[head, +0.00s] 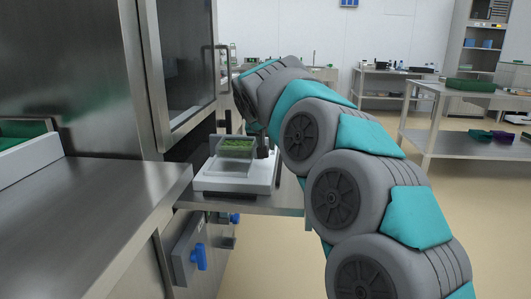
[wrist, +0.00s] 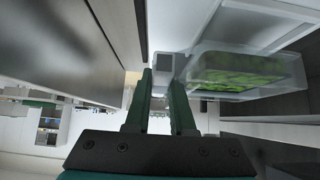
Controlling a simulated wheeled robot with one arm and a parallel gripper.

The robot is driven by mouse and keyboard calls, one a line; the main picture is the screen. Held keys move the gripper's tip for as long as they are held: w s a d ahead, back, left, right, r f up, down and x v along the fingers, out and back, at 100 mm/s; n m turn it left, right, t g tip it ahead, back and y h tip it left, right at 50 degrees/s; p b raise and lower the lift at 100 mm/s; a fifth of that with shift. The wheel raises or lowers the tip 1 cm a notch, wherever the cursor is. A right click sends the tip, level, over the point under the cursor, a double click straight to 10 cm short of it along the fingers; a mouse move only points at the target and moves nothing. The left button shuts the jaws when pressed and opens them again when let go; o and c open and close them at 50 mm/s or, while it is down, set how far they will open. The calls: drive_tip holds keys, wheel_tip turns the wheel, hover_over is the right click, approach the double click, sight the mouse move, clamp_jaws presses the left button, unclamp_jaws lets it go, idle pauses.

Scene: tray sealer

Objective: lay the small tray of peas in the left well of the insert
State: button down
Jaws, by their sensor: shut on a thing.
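The small clear tray of peas (head: 235,153) shows in the head view over the pale insert (head: 210,184). In the wrist view the tray (wrist: 235,95) is at the right of my fingertips, with green peas inside. My gripper (wrist: 168,78) is shut on the near end of the tray. In the head view my gripper (head: 263,146) is mostly hidden by my arm, at the right of the tray. The tray looks roughly level. I cannot tell its exact height above the insert, and the wells are hard to make out.
A tall steel machine with a dark door (head: 185,60) stands close at the left of the insert. A steel counter (head: 85,205) is at the near left. A blue-knobbed control box (head: 190,252) is below. Benches (head: 470,97) stand far right, with open floor between.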

drive_tip(key=shift+w+a, duration=0.2)
drive_tip(key=shift+w, duration=0.15)
drive_tip(key=shift+f, duration=1.8)
drive_tip(key=shift+f, duration=0.2)
drive_tip(key=c, duration=0.8)
unclamp_jaws()
drive_tip(key=shift+o, duration=0.2)
drive_tip(key=shift+r, duration=0.15)
drive_tip(key=shift+r, duration=0.2)
drive_tip(key=b+v, duration=0.1)
drive_tip(key=v, duration=1)
drive_tip(key=shift+s+r, duration=0.2)
drive_tip(key=shift+s, duration=0.15)
